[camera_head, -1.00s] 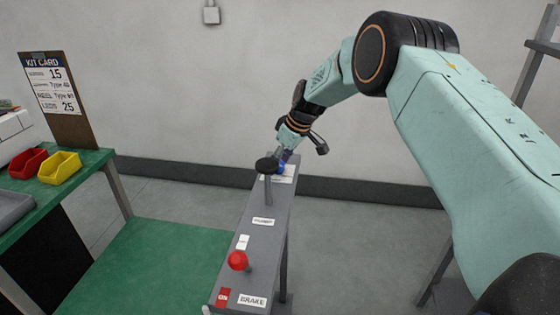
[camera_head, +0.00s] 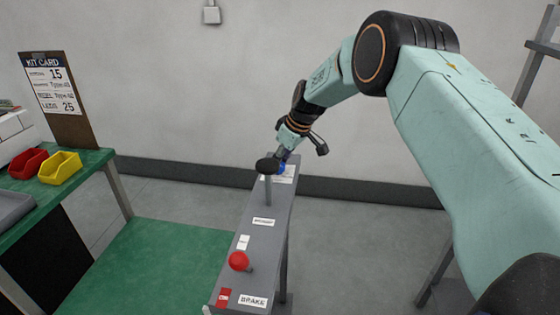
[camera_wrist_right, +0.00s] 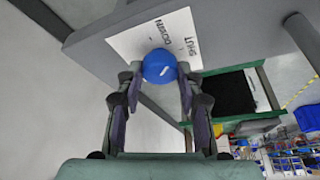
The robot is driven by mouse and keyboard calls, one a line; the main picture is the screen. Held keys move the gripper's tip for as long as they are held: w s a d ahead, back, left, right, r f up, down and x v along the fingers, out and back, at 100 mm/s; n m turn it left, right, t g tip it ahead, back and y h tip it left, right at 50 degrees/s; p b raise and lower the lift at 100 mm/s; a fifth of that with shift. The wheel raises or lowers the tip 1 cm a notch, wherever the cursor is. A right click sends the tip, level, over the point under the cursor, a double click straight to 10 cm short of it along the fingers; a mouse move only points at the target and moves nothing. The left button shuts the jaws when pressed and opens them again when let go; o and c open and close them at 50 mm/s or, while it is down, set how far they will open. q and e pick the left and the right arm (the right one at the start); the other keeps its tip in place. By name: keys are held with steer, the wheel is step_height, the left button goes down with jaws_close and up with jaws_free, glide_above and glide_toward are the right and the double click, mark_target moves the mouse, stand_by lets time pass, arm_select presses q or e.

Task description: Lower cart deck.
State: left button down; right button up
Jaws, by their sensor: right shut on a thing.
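The cart's green deck (camera_head: 160,268) is low at the lower left in the head view. A narrow grey control panel (camera_head: 253,240) stands along its right side. The panel carries a red knob (camera_head: 238,261) by the BRAKE label, a black knob (camera_head: 267,166) on a post, and a blue knob (camera_head: 282,169) at the far end. My right gripper (camera_head: 284,158) is at the far end. In the right wrist view, its fingers (camera_wrist_right: 158,75) are shut on the blue ball-shaped knob (camera_wrist_right: 159,66), in front of a white label. My left gripper is not in view.
A green-topped bench (camera_head: 75,183) at the left holds a red bin (camera_head: 28,163), a yellow bin (camera_head: 60,168) and a KIT CARD board (camera_head: 57,98). Grey floor is free right of the panel. A metal rack edge (camera_head: 541,48) shows at the upper right.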

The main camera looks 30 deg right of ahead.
steer(key=shift+s+a+r+m+h+p, duration=0.15)
steer(key=shift+m+h+p, duration=0.25)
steer(key=shift+m+p, duration=0.65)
steer(key=m+h+p, duration=0.1)
steer(key=m+p, duration=0.2)
steer(key=p, duration=0.1)
steer(key=shift+m+t+p, duration=0.3)
steer(key=shift+m, duration=0.05)
steer(key=shift+m+h+p, duration=0.8)
steer(key=shift+m+p, duration=0.35)
steer(key=shift+m, duration=0.15)
steer(key=o, duration=1.2)
steer(key=shift+a+m, duration=0.1)
steer(key=shift+m, duration=0.2)
steer(key=shift+c, duration=0.2)
steer(key=v, duration=1.1)
steer(key=shift+r, duration=0.4)
steer(key=shift+s, duration=0.1)
